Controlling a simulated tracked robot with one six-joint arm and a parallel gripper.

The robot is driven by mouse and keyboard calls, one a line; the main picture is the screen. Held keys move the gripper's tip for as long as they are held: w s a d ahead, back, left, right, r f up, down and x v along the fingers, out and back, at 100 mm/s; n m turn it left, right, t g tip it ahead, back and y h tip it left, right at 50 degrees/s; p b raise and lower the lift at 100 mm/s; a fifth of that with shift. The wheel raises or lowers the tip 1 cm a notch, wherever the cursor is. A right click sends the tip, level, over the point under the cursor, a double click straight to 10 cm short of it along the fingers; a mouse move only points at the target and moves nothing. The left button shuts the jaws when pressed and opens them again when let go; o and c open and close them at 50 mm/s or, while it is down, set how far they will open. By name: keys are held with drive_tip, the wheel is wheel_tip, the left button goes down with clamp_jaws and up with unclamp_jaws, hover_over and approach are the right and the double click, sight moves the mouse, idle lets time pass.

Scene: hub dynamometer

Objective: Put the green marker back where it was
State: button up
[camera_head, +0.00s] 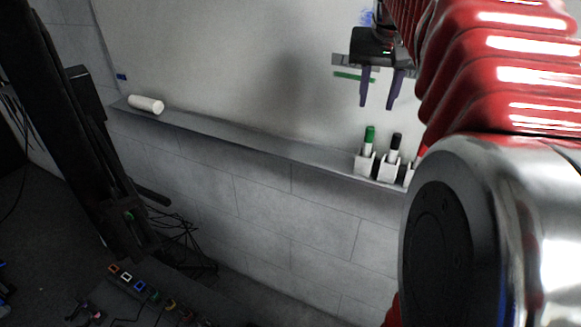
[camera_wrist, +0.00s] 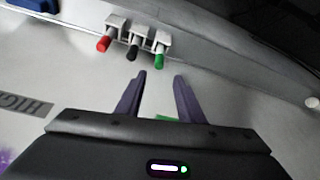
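The green marker (camera_head: 369,138) stands upright, green end up, in the leftmost white holder (camera_head: 364,164) on the ledge in the head view. It also shows in the wrist view (camera_wrist: 160,57), in a holder at the right end of the row. My gripper (camera_head: 378,105) is open and empty in front of the whiteboard. It is above the holders and apart from the marker. In the wrist view its two purple fingers (camera_wrist: 158,82) are spread with nothing between them.
A black marker (camera_head: 395,146) and a red marker (camera_wrist: 103,44) stand in neighbouring holders. A white cylinder (camera_head: 146,104) lies at the left of the ledge (camera_head: 240,135). A green line is drawn on the whiteboard (camera_head: 220,60) behind my gripper. The middle of the ledge is clear.

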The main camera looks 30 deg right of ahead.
drive_tip(key=s+a+f+n+t+y, duration=0.15)
drive_tip(key=a+f, duration=0.25)
drive_tip(key=a, duration=0.5)
drive_tip(key=s+a+f+n, duration=0.3)
drive_tip(key=a+f, duration=0.1)
drive_tip(key=a, duration=0.4)
drive_tip(key=s+a+f+n+y, duration=0.1)
drive_tip(key=s+a+f+n, duration=0.2)
drive_tip(key=s+a+f, duration=0.5)
drive_tip(key=a+f, duration=0.3)
drive_tip(key=shift+s+a+n+t, duration=0.15)
drive_tip(key=shift+n+t, duration=0.2)
drive_tip(key=shift+y, duration=0.25)
drive_tip(key=shift+c, duration=0.5)
